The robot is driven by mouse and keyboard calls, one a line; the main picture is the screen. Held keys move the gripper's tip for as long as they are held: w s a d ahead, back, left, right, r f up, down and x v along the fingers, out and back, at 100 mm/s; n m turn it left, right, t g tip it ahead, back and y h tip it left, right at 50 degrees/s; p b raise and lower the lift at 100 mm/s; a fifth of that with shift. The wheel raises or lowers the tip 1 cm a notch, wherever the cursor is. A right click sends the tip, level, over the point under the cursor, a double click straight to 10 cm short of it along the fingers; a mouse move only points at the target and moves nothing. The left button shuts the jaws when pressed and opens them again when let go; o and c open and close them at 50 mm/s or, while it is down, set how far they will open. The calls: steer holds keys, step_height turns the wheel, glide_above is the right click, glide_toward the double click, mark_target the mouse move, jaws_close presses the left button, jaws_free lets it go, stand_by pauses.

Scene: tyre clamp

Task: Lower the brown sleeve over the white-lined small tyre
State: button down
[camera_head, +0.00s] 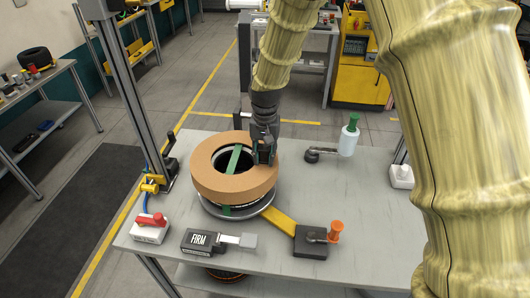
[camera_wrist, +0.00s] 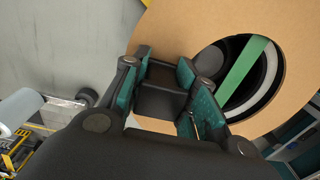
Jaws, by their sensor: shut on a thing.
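The brown sleeve (camera_head: 207,180) is a wide flat ring above a round grey base plate (camera_head: 262,206) on the bench. My gripper (camera_head: 264,150) is shut on the sleeve's right side, seen from above. In the wrist view, the sleeve (camera_wrist: 205,22) fills the upper right and the fingers (camera_wrist: 167,78) hold its wall. Through its hole I see the dark small tyre with a white lining (camera_wrist: 271,82). A green strip (camera_wrist: 246,72) crosses the opening. Below the sleeve, a dark band shows above the plate; how far the sleeve surrounds the tyre is hidden.
A yellow lever (camera_head: 280,222) runs from the plate to a black block with an orange knob (camera_head: 336,228). A black FIRM box (camera_head: 204,241) and a red-topped switch (camera_head: 152,225) stand in front. A green-capped bottle (camera_head: 349,138) stands behind right.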

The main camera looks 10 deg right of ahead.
steer(key=shift+f, duration=0.1)
steer(key=c, duration=1.1)
jaws_free()
steer(key=shift+o, duration=0.2)
step_height(320, 180, up, 12)
steer(key=shift+d, duration=0.1)
